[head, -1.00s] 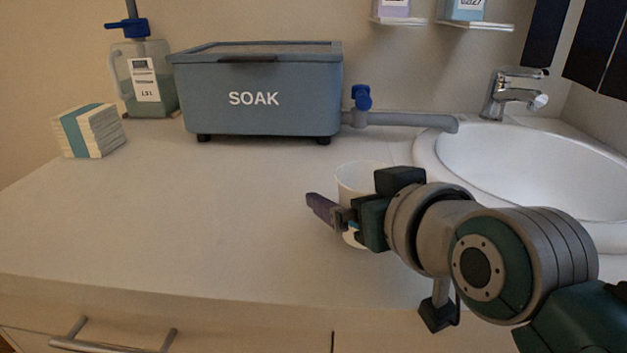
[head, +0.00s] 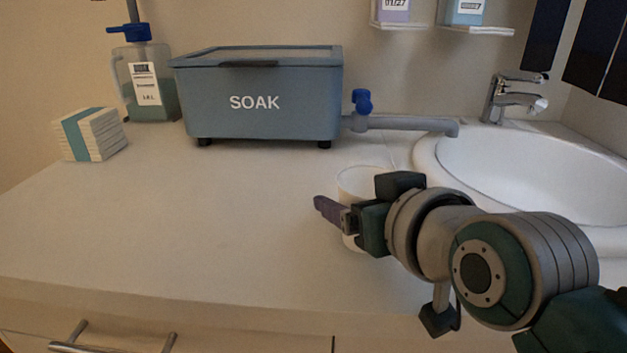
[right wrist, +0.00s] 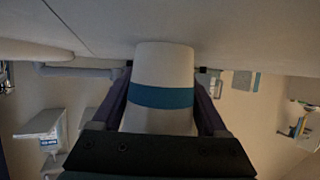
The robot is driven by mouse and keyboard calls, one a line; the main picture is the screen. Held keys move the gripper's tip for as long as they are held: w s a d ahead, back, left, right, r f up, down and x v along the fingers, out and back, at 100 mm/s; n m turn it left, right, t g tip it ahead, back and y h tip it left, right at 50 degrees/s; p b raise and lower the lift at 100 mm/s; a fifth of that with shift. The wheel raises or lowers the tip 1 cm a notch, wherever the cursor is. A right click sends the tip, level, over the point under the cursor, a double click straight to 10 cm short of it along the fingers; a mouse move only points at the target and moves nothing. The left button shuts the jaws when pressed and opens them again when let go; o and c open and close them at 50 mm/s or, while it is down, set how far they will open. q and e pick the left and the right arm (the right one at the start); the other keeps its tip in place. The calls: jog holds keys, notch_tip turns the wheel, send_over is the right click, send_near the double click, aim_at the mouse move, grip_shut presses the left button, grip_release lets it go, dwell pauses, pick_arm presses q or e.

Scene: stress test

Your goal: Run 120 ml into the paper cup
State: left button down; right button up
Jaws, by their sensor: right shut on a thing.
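A white paper cup (head: 355,182) stands on or just over the counter in the head view, partly hidden behind my right gripper (head: 338,215). I cannot tell from here whether its base touches the counter. In the right wrist view the cup (right wrist: 163,65) has a teal band and sits between the two fingers of my right gripper (right wrist: 164,85), which is shut on it. A blue-grey tub marked SOAK (head: 255,120) stands at the back. Its tap has a blue handle (head: 361,101) and a grey spout (head: 415,124) reaching right to the sink's edge. My left gripper is out of view.
A white sink (head: 530,165) with a chrome faucet (head: 510,98) is at the right. A jug with a blue pump (head: 145,85) and a banded stack of white towels (head: 92,134) stand at the left. The middle and left of the counter (head: 200,215) are clear.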

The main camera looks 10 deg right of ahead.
aim_at(356, 186)
notch_tip(356, 186, up, 20)
jog(key=p, duration=0.6)
